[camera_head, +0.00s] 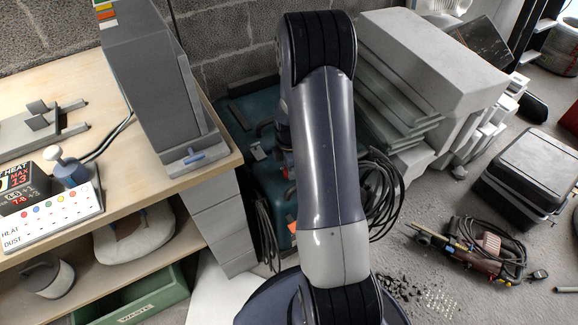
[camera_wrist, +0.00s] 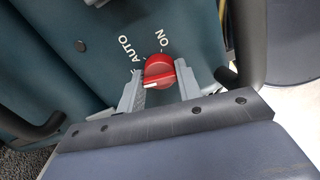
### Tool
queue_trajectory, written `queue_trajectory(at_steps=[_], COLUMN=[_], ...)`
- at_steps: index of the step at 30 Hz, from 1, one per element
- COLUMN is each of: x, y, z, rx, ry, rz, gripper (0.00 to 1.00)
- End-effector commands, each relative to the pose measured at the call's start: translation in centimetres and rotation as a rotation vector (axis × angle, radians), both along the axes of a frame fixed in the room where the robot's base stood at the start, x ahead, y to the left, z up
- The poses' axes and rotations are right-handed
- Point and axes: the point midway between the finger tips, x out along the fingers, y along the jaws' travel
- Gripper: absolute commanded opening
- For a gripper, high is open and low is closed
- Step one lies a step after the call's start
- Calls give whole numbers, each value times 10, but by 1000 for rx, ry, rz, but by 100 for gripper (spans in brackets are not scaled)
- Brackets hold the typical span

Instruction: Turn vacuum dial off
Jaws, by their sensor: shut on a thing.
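The red vacuum dial (camera_wrist: 158,68) sits on a dark teal panel in the wrist view. White lettering AUTO and ON is beside it. Its white pointer mark faces the lower left of the picture, away from ON. My gripper (camera_wrist: 159,82) has its grey fingers on either side of the dial and is shut on it. In the head view the teal vacuum (camera_head: 238,108) stands on the floor beside the workbench. My arm covers much of it, and the dial and fingertips are hidden there.
A wooden workbench (camera_head: 215,158) with a grey machine (camera_head: 150,75) is at left. Pale blocks and slabs (camera_head: 430,65) are stacked at right. Dark bar handles (camera_wrist: 246,40) flank the dial panel. Black cables hang by the vacuum. Tools and a grey case (camera_head: 530,165) lie on the right floor.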

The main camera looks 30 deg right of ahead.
Motion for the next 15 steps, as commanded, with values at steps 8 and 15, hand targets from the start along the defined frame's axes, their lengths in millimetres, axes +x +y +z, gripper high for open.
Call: queue_trajectory(at_steps=[8, 15], x=[0, 0], y=[0, 0], z=[0, 0], rx=[0, 0], ry=[0, 0], rz=[127, 169], gripper=[10, 10])
